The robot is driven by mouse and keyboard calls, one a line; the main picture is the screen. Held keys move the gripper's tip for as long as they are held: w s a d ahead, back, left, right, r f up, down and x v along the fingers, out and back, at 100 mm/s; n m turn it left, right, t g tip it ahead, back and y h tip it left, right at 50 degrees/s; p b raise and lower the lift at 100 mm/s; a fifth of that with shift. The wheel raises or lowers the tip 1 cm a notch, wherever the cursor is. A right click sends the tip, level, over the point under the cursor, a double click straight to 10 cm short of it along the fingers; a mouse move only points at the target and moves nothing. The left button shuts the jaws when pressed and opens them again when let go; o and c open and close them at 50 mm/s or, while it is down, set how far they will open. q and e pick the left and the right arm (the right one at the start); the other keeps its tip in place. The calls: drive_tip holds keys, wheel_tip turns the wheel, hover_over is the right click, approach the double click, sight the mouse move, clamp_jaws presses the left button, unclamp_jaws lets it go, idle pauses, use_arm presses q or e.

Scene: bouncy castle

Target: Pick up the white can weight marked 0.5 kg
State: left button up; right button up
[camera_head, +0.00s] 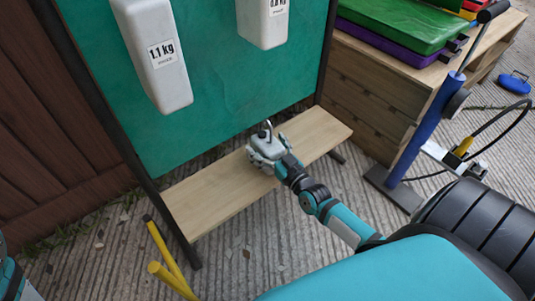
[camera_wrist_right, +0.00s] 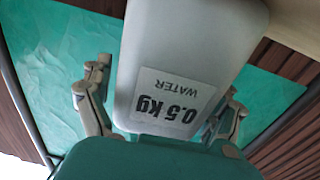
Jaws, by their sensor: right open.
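The white can weight (camera_head: 266,147) is on the wooden shelf of the teal board, with a hook on top. In the right wrist view the white can (camera_wrist_right: 190,50) fills the middle, its "0.5 kg WATER" label upside down. My right gripper (camera_head: 264,158) is at the can, partly covering it in the head view. Its fingers (camera_wrist_right: 160,108) are open, one on each side of the can. I cannot tell whether they touch it. The can's lower part is hidden behind my gripper. Only a piece of my left arm shows at the left edge; its gripper is out of view.
A white 1.1 kg weight (camera_head: 155,55) and another white weight (camera_head: 264,20) hang on the teal board (camera_head: 215,90) above the shelf (camera_head: 215,192). Yellow bars (camera_head: 165,255) stand at the lower left. A wooden crate unit (camera_head: 370,90) and a blue pump (camera_head: 425,130) are at right.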

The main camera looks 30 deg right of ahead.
drive_tip(key=c, duration=1.7)
drive_tip(key=shift+r, duration=0.25)
